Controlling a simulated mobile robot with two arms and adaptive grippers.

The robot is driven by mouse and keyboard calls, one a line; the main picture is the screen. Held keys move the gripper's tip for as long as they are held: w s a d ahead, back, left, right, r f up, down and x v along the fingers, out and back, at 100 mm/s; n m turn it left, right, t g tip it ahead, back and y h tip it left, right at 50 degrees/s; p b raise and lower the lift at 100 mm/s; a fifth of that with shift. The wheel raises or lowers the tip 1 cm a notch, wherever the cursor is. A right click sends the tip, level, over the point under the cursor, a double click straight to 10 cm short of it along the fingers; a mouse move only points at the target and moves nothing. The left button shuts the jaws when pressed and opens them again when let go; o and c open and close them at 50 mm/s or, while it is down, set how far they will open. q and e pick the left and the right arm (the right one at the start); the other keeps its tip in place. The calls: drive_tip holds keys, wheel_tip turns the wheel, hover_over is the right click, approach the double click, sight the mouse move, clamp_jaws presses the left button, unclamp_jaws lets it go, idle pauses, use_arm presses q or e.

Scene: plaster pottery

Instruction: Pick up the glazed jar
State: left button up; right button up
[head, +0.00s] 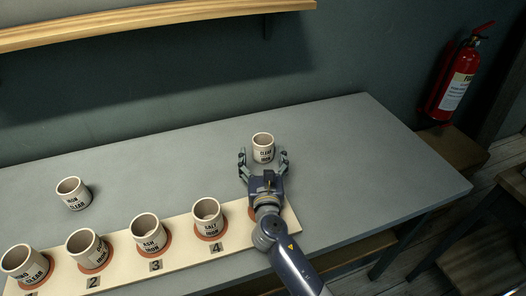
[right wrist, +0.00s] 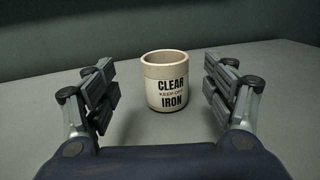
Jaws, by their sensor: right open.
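A small cream jar labelled "CLEAR IRON" (head: 263,146) stands upright on the grey table, just beyond my right gripper (head: 263,160). In the right wrist view the same jar (right wrist: 167,82) stands centred ahead, with the words "CLEAR", "KEEP DRY" and "IRON" on it. My right gripper (right wrist: 163,95) is open and empty, with one finger to each side of the line to the jar. The fingers do not touch the jar. My left gripper is not in view.
A pale board (head: 187,261) along the table's front bears several labelled jars on reddish discs, with numbers beside them. Another jar (head: 72,194) stands on the table at left. A wooden shelf (head: 150,24) hangs above. The table's right side (head: 370,150) is clear.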

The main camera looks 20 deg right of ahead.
sight(263, 147)
drive_tip(key=shift+x, duration=1.15)
drive_tip(key=shift+w+d, duration=0.25)
drive_tip(key=shift+w, duration=0.25)
drive_tip(key=x, duration=0.4)
drive_tip(key=shift+w+d+f, duration=0.1)
drive_tip(key=shift+d, duration=0.1)
drive_tip(key=c, duration=1.2)
